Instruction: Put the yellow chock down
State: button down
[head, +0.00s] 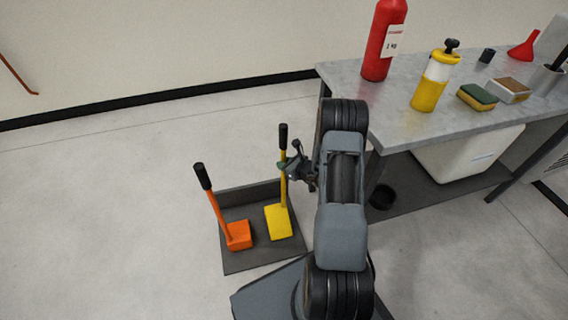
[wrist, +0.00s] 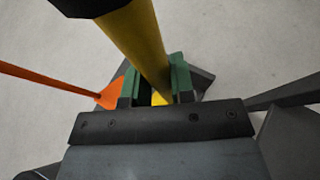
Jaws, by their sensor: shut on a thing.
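The yellow chock (head: 278,222) is a yellow block with an upright yellow handle and a black grip. In the head view it stands in the right half of a dark grey tray (head: 261,261) on the floor. My gripper (head: 286,168) is shut on its handle, below the black grip. In the wrist view the yellow handle (wrist: 140,40) runs between the green finger pads of my gripper (wrist: 157,84). Whether the block rests on the tray floor or hangs just above it, I cannot tell.
An orange chock (head: 238,235) with a tilted handle stands at the tray's left. A grey workbench (head: 400,126) at the right bears a red extinguisher (head: 381,45), a yellow-and-white bottle (head: 433,80) and sponges. A white bin (head: 462,155) is below. The floor at the left is clear.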

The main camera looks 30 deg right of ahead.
jog(key=shift+r, duration=0.1)
jog(key=c, duration=1.4)
grip_release()
jog(key=shift+f, duration=0.2)
jog(key=o, duration=0.4)
jog(key=shift+o, duration=0.2)
jog(key=shift+r, duration=0.15)
